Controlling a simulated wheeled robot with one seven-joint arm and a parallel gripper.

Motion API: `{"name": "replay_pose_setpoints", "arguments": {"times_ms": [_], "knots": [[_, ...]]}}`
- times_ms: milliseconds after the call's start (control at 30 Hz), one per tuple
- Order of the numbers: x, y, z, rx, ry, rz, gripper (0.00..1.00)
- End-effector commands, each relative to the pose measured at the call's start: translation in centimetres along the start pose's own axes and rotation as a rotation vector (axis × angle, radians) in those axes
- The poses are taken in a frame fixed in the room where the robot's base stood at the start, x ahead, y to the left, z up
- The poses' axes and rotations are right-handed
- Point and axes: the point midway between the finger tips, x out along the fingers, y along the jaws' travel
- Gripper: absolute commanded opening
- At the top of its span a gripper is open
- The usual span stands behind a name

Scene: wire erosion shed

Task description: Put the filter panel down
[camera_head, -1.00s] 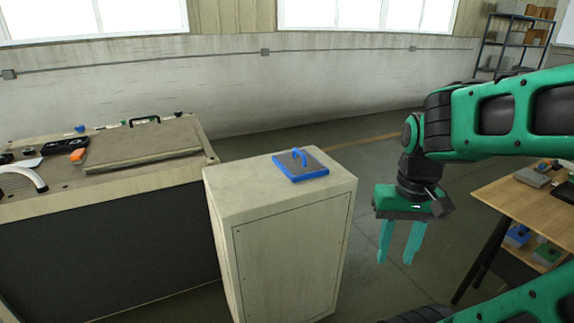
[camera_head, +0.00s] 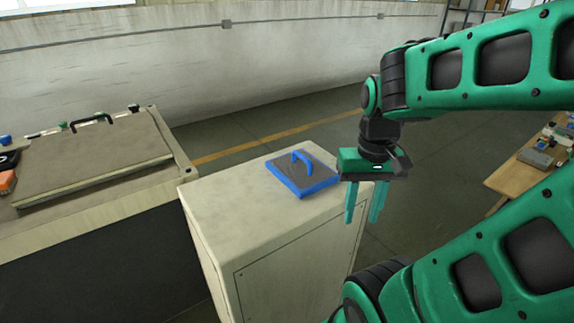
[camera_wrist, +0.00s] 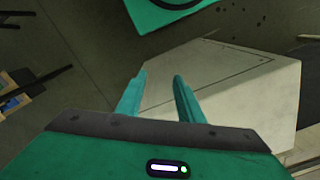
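The filter panel, as I take it, is a square grey panel (camera_head: 296,187) with a blue edge and a blue arched handle. It lies flat on top of a pale cabinet (camera_head: 225,227). My gripper (camera_head: 361,221) hangs fingers-down just right of the cabinet top, apart from the panel. Its two teal fingers are spread with nothing between them. In the wrist view my gripper (camera_wrist: 160,76) is also empty, with the pale cabinet (camera_wrist: 235,85) behind and right of the fingers. I cannot make out the panel in the wrist view.
A workbench (camera_head: 180,165) at left holds a large flat board (camera_head: 95,160) with a dark handle and some small tools. A wooden table (camera_head: 525,170) stands at right. Bare cabinet top surrounds the panel. Open floor lies behind the cabinet.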

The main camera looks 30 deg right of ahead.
Motion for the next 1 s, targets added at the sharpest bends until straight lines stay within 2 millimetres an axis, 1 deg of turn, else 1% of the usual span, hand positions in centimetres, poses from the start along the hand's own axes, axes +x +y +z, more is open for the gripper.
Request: {"name": "replay_pose_setpoints", "arguments": {"times_ms": [367, 433, 467, 567, 667, 700, 767, 800, 900, 1000], "knots": [[0.0, 0.0, 0.0, 0.000, 0.000, 0.000, 0.34], [-0.6, 0.4, 0.6, -0.008, 0.016, -0.012, 0.34], [-0.8, 0.3, 0.2, -0.015, 0.022, -0.018, 0.34], [-1.8, -0.8, -2.6, -0.072, 0.051, -0.049, 0.34], [-3.4, -2.6, -7.0, -0.167, 0.103, -0.102, 0.34], [-4.0, -3.4, -8.9, -0.210, 0.127, -0.126, 0.34], [-5.1, -4.3, -11.8, -0.274, 0.167, -0.161, 0.34], [-5.7, -4.9, -13.7, -0.317, 0.194, -0.183, 0.34], [-7.1, -6.0, -17.6, -0.409, 0.254, -0.231, 0.34], [-8.1, -6.8, -20.3, -0.481, 0.301, -0.267, 0.34]]}}
